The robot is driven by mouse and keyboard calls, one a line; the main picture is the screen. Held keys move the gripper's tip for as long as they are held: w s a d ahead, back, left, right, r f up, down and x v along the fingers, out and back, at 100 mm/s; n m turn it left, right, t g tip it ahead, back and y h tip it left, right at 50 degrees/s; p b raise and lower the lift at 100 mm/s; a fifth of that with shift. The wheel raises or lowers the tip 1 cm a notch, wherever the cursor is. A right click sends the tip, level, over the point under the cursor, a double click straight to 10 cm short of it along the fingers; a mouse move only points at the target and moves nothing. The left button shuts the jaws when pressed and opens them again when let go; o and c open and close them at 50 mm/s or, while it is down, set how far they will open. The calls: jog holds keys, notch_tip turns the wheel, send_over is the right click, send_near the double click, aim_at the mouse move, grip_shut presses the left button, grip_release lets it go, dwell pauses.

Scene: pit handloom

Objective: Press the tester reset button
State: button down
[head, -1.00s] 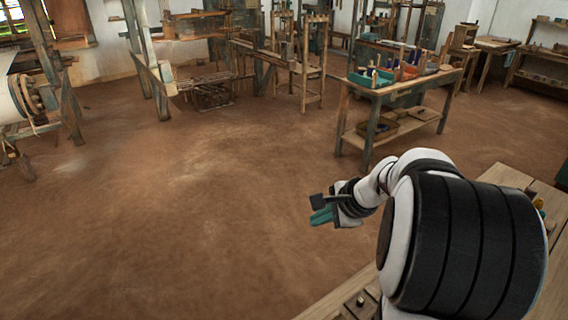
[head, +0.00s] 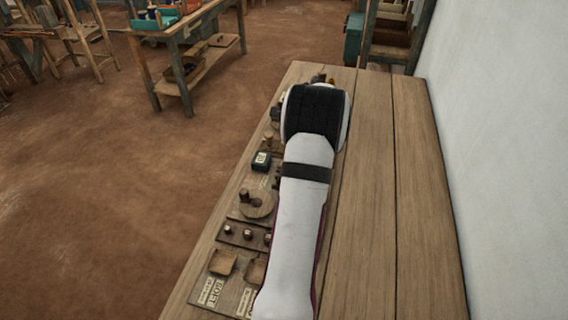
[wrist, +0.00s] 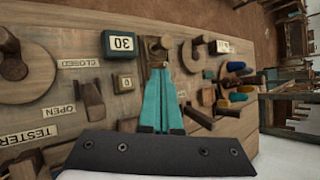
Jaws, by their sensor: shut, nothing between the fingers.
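My gripper (wrist: 161,72) shows in the wrist view as two teal fingers, closed together and empty. It points over the wooden bench (head: 405,210). A box marked "30" (wrist: 122,43) and a smaller box marked "0" (wrist: 125,83) are left of the fingertips. A "TESTER" label (wrist: 28,135) is at the lower left, with "OPEN" (wrist: 50,116) and "CLOSED" (wrist: 78,63) labels above it. I cannot tell which part is the reset button, or whether the fingertips touch anything. In the head view, my arm hides the gripper.
Several wooden knobs and levers crowd the bench; a round disc with a knob (head: 258,204) and a small dark green box (head: 261,161) are along its left side. The bench's right side is bare, beside a white wall (head: 500,150). Colored spools (wrist: 238,67) are at the right.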

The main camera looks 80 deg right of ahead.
jog(key=shift+f, duration=0.1)
jog(key=shift+f, duration=4.35)
jog(key=shift+f, duration=0.45)
jog(key=shift+f, duration=0.1)
